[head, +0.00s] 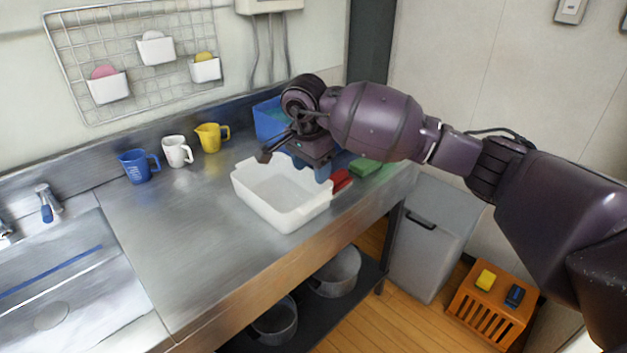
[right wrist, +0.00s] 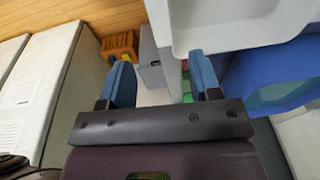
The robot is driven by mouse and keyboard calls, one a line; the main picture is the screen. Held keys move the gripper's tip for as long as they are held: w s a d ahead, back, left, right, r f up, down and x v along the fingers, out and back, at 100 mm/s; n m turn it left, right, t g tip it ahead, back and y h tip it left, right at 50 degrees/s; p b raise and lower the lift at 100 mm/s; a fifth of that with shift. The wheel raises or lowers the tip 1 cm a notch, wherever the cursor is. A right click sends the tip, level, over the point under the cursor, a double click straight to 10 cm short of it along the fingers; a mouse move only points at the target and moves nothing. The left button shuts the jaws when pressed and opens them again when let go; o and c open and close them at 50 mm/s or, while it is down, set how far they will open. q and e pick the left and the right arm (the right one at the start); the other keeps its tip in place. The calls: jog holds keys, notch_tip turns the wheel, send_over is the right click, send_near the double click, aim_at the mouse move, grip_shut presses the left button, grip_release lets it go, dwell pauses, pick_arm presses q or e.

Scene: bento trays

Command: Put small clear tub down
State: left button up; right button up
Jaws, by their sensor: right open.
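A white, open, rectangular tub (head: 265,205) stands upright on the steel counter, and its inside looks empty. It is the only thing here that could be the small clear tub, though it looks white rather than clear. Part of a white tub (right wrist: 215,48) also shows at the top right of the right wrist view. My right gripper (head: 306,163) is over the tub's back right side in the head view. In the right wrist view its blue fingers (right wrist: 163,82) are apart, with nothing clearly held between them. My left gripper is out of view.
A blue bin (head: 268,121) stands behind the tub. Red (head: 341,180) and green (head: 365,167) items lie to its right near the counter's edge. Blue (head: 136,167), white (head: 174,151) and yellow (head: 208,138) jugs line the back. The counter left of the tub is clear, up to the sink (head: 60,290).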

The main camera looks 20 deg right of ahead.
jog(key=s+a+f+m+y, duration=0.5)
jog(key=s+a+m+y, duration=0.15)
jog(key=a+y, duration=0.25)
jog(key=s+a+f+m+y, duration=0.4)
jog(key=s+a+m+y, duration=0.2)
jog(key=s+a+y, duration=0.3)
jog(key=s+d+f+m+t+h, duration=0.1)
jog(key=d+f+m+t+h, duration=0.3)
jog(key=m, duration=0.6)
jog(key=s+d+f+m+t+h, duration=0.15)
jog(key=d+m+t, duration=0.25)
jog(key=m+t, duration=0.45)
jog(key=s+d+f+m+t+h, duration=0.15)
jog(key=d+m+t+h, duration=0.25)
jog(key=m, duration=0.7)
jog(key=s+d+f+m+g+h, duration=0.3)
jog(key=s+d+f+m, duration=0.1)
jog(key=s+f+m, duration=0.3)
jog(key=s+d+f+m+g+h, duration=0.3)
jog(key=s+d+f+m+h, duration=0.1)
jog(key=s+f+m, duration=0.2)
jog(key=shift+s+f+m+g, duration=0.35)
jog(key=shift+s+f+m, duration=0.1)
jog(key=shift+m, duration=0.55)
